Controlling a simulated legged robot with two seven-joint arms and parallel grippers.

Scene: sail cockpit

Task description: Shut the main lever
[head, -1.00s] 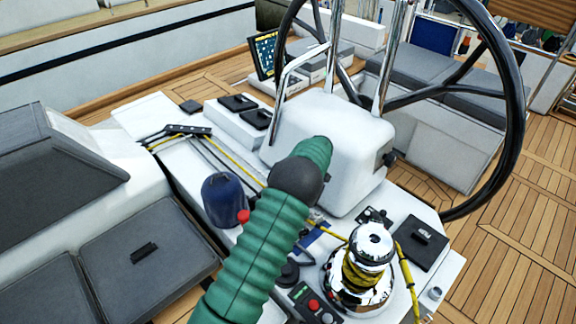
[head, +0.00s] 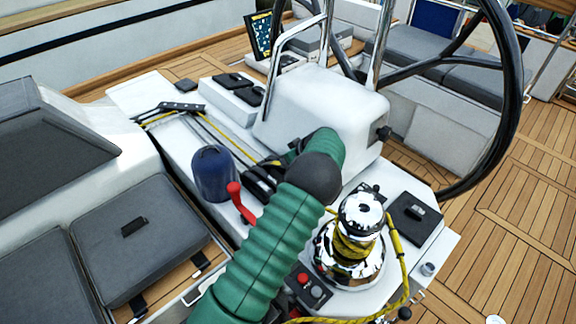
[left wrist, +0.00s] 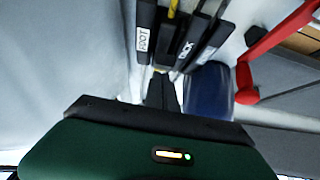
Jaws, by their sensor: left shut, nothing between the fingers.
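A red lever (head: 241,203) stands tilted up beside the dark blue capped winch (head: 212,173) on the white console. In the left wrist view the red lever (left wrist: 272,45) is at the upper right, apart from my fingers. Black clutch levers (head: 262,182) lie beside it; in the wrist view they (left wrist: 180,40) carry white labels, and I cannot tell for sure which is the main one. My left gripper (left wrist: 163,88) is shut and empty, its fingertips close to the ends of the black levers. In the head view my green arm hides most of it. My right gripper is not in view.
A chrome winch (head: 357,235) with yellow rope stands right of my arm. A white pedestal (head: 325,105) and a large black steering wheel (head: 512,95) rise behind. A grey cushion (head: 140,235) is at left. Open teak floor (head: 510,220) lies at right.

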